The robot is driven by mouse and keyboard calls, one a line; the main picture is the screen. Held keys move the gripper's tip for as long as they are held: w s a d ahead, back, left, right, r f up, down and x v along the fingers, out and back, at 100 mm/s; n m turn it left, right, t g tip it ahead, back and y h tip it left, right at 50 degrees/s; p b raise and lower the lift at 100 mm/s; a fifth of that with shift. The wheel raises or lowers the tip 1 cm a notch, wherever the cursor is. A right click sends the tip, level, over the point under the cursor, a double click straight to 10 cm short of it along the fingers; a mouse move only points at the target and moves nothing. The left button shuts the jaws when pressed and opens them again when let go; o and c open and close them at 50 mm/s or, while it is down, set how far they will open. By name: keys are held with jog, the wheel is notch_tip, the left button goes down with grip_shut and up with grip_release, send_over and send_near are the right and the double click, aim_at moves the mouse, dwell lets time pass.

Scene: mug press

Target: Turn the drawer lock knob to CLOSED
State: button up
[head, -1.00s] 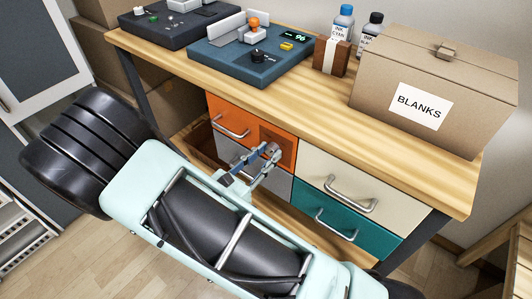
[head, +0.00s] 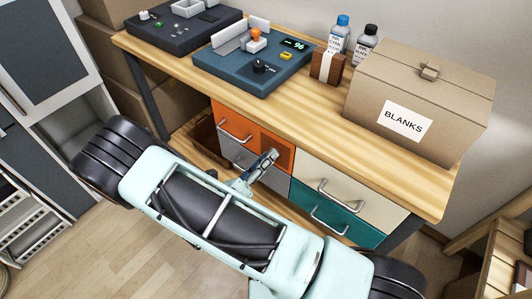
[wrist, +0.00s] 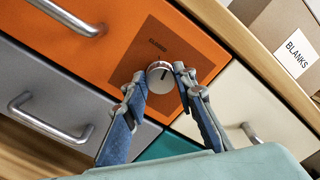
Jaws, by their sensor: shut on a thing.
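The lock knob (wrist: 159,80) is a round, pale knob on a brown panel of the orange drawer (head: 229,113). It has a dark line on its face, which points roughly up in the wrist view. Small dark lettering, which seems to read CLOSED, is on the panel (wrist: 147,43) above it. My gripper (wrist: 160,76) is shut on the knob, with one fingertip on either side. In the head view my gripper (head: 270,158) is in front of the orange drawer and hides the knob.
A grey drawer (wrist: 50,85) is below, with cream (head: 333,183) and teal (head: 318,213) drawers to the right, all with bar handles. The orange drawer's handle (wrist: 68,18) is left of the knob. On the workbench (head: 310,108) are a blue machine (head: 238,68) and the BLANKS box (head: 400,90).

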jog(key=n+p, duration=0.2)
jog(key=n, duration=0.3)
jog(key=shift+f+n, duration=0.1)
jog(key=shift+n, duration=0.3)
dwell(0.4)
jog(key=o, duration=1.2)
jog(key=shift+c, duration=0.2)
jog(key=v, duration=1.2)
